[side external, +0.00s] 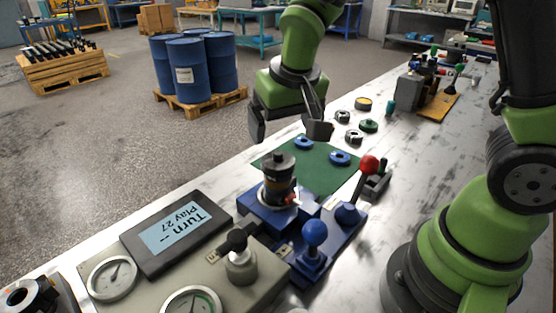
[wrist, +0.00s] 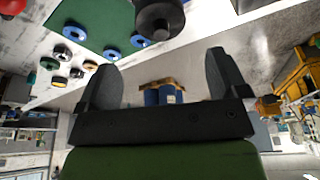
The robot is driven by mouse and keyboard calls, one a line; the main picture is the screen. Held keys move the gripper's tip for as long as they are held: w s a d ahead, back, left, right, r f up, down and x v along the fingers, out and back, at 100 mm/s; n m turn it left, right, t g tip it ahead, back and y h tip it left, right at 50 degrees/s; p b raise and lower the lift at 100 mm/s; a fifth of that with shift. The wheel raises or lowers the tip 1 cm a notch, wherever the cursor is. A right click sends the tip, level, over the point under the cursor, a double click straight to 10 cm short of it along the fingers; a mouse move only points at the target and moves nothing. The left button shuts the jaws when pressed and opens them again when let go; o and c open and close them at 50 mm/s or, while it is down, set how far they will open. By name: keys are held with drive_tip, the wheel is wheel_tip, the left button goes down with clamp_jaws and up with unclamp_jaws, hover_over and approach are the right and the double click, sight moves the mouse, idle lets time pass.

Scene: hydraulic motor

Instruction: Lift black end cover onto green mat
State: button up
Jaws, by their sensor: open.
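The black end cover (side external: 279,163) sits on top of the upright motor (side external: 279,190), which stands on a blue fixture. In the wrist view, the round black cover (wrist: 158,20) shows at the top edge, partly cut off. The green mat (side external: 318,182) lies flat just behind the fixture; it also shows at the top left of the wrist view (wrist: 98,15). My gripper (side external: 289,131) is open and empty, above and behind the motor. In the wrist view, its two fingers (wrist: 162,62) are wide apart with nothing between them.
Blue rings (side external: 340,158) lie on the mat. Several small round parts (side external: 354,136) lie beyond it. A red-knobbed lever (side external: 369,166) and a blue-knobbed lever (side external: 314,234) rise beside the motor. A display (side external: 177,232) and gauges are at the front left. The mat's middle is bare.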

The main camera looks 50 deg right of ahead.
sight(278, 152)
drive_tip(key=x, duration=0.7)
drive_tip(key=shift+s+a+f, duration=0.1)
drive_tip(key=shift+a, duration=0.05)
drive_tip(key=c, duration=1.1)
drive_tip(key=shift+o, duration=0.2)
wheel_tip(278, 152, up, 10)
drive_tip(key=shift+r, duration=0.1)
drive_tip(key=shift+r, duration=0.1)
drive_tip(key=shift+r, duration=0.65)
